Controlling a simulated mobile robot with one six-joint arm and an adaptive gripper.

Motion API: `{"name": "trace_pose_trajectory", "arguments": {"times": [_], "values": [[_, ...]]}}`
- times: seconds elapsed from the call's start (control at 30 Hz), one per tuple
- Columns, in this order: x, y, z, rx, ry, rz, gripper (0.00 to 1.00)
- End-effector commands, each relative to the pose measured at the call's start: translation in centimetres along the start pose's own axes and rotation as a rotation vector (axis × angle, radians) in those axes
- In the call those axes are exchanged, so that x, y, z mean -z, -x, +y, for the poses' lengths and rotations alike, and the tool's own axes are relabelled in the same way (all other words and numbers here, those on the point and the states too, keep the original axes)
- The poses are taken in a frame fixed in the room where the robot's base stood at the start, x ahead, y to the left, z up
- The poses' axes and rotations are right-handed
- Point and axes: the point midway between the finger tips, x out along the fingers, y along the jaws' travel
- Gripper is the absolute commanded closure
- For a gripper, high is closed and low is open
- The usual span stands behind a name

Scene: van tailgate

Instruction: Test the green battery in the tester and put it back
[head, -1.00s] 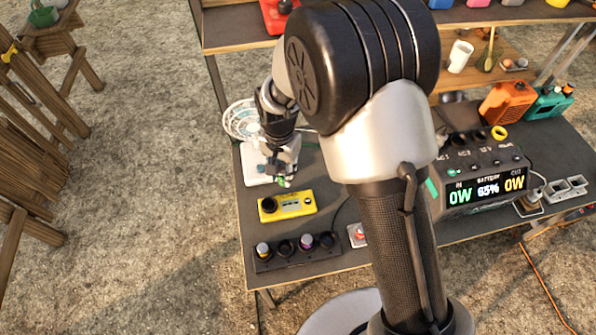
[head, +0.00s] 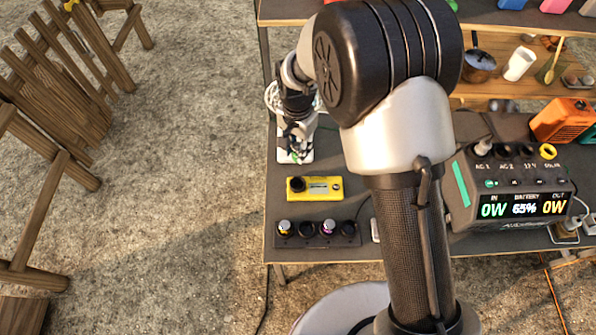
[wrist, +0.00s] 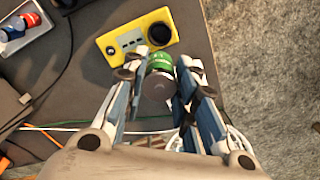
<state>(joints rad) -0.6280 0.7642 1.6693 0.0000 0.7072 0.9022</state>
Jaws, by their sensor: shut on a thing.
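My gripper (head: 297,153) is shut on the green battery (wrist: 160,78). In the wrist view the battery sits between the two fingers, its dark grey end facing the camera. The yellow tester (head: 328,187) lies on the table, with a round dark socket at its left end and a small display panel; it also shows in the wrist view (wrist: 107,41). In the head view my gripper is behind the tester, towards the table's back left. A dark battery holder (head: 343,238) stands in front of the tester, with two batteries in it and other slots that look empty.
A power station (head: 461,201) reading 65% stands to the right, beyond my arm. A white fan (head: 272,97) is behind my gripper. A small tray with red and blue items (wrist: 28,22) shows in the wrist view. The table's left edge is close by.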

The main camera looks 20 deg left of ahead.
Motion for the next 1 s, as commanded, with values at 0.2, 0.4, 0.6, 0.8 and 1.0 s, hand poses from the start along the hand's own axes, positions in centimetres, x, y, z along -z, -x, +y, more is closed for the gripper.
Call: {"name": "trace_pose_trajectory", "arguments": {"times": [0.2,0.4,0.6,0.8,1.0], "values": [[0.0,-2.1,0.0,-0.001,0.000,-0.001,1.00],[0.0,-3.7,0.0,-0.001,0.000,-0.001,1.00],[0.0,-5.3,0.0,-0.001,0.000,-0.001,1.00],[0.0,-6.9,0.0,-0.001,0.000,-0.001,1.00],[0.0,-8.5,0.0,-0.001,0.000,0.000,1.00]]}}
